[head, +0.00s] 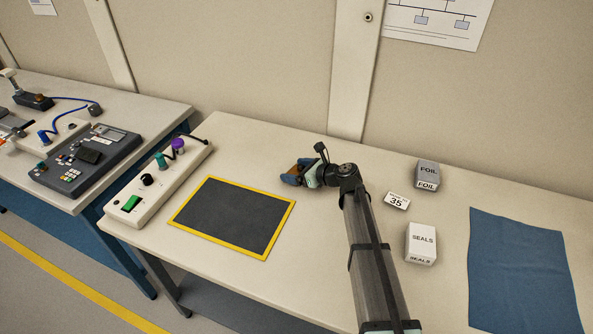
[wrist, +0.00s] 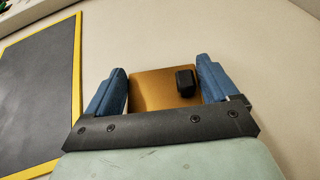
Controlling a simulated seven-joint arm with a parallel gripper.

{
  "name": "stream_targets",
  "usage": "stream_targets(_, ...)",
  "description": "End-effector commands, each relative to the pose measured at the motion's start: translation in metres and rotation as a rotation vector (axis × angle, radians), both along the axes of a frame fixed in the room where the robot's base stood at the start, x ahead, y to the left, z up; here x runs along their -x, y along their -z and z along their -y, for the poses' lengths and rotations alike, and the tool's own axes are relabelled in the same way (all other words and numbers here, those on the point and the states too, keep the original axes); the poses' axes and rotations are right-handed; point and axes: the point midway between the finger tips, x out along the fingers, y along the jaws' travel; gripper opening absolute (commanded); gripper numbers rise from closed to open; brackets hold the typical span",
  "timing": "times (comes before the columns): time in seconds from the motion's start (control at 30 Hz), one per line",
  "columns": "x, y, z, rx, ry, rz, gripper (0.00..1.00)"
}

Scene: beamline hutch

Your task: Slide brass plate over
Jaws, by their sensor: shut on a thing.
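The brass plate (wrist: 150,90) is a flat square with a black knob on its top. In the wrist view it lies between the two blue fingers of my gripper (wrist: 166,88), which is shut on it. In the head view my gripper (head: 294,176) and the plate (head: 304,167) are near the table's back middle, and the plate is partly hidden by the gripper. A dark mat with a yellow border (head: 269,256) lies on the table to the left of the gripper. The plate is off the mat, with bare table between them.
A control box (head: 158,183) with coloured knobs stands left of the mat. A FOIL box (head: 428,173), a card marked 35 (head: 397,201), a SEALS box (head: 421,243) and a blue cloth (head: 524,268) are to the right of my arm. The table between gripper and mat is clear.

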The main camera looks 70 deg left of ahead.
Motion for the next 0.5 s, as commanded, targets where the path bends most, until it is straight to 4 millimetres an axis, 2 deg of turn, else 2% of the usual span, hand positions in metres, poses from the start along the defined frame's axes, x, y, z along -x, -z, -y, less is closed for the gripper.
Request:
stream_targets(0.23, -0.007, 0.000, 0.007, 0.000, 0.001, 0.000, 0.39)
stream_targets(0.5, -0.024, 0.000, 0.025, 0.001, 0.003, -0.001, 0.39)
